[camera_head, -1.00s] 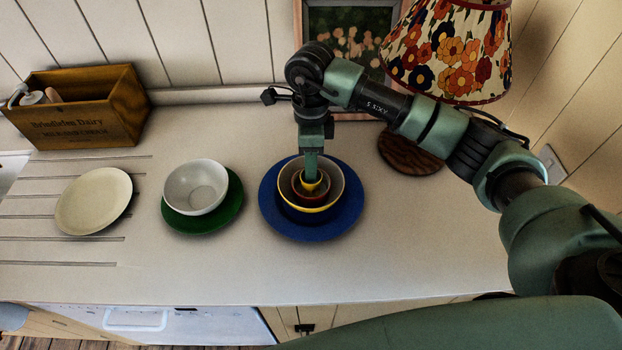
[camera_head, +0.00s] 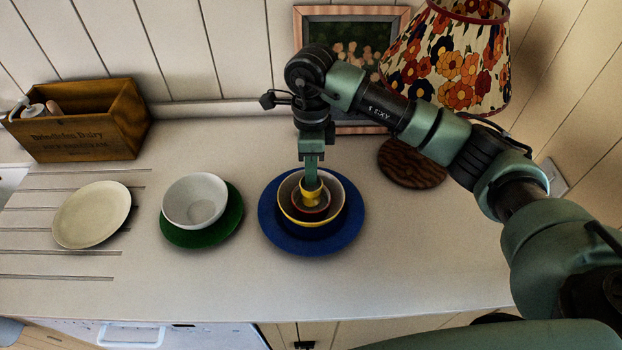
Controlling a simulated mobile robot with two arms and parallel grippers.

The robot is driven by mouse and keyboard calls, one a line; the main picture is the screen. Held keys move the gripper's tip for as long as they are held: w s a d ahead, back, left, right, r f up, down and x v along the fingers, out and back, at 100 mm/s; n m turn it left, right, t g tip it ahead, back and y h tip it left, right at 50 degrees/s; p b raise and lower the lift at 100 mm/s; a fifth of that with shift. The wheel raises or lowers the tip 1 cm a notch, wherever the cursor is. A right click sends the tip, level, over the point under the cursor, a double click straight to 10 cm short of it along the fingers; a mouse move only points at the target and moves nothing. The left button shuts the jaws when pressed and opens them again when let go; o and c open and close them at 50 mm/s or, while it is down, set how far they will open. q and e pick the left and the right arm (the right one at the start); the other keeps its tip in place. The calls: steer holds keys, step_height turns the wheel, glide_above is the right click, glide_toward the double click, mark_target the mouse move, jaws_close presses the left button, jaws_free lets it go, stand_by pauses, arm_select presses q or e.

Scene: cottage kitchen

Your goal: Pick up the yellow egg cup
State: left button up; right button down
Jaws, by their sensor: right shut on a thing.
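The yellow egg cup (camera_head: 312,198) is small and sits at the middle of a nest of bowls. My right gripper (camera_head: 311,183) points down over the nest and is shut on the egg cup at its far side; the fingertips partly hide the cup. Around the cup are a small reddish bowl (camera_head: 323,211) and a larger bowl with a yellow rim (camera_head: 337,187). The nest stands on a blue plate (camera_head: 274,231). I cannot tell whether the cup is clear of the bowl beneath it. My left gripper is not in view.
A white bowl (camera_head: 195,200) rests on a green plate (camera_head: 232,217) left of the nest. A cream plate (camera_head: 91,214) lies farther left. A wooden crate (camera_head: 80,135) stands at the back left. A flowered lamp (camera_head: 450,60) and a framed picture (camera_head: 348,40) are behind my right arm.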

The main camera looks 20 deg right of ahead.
step_height(320, 180, up, 7)
steer(key=shift+w+f+b, duration=0.1)
steer(key=shift+b, duration=0.95)
step_height(320, 180, up, 11)
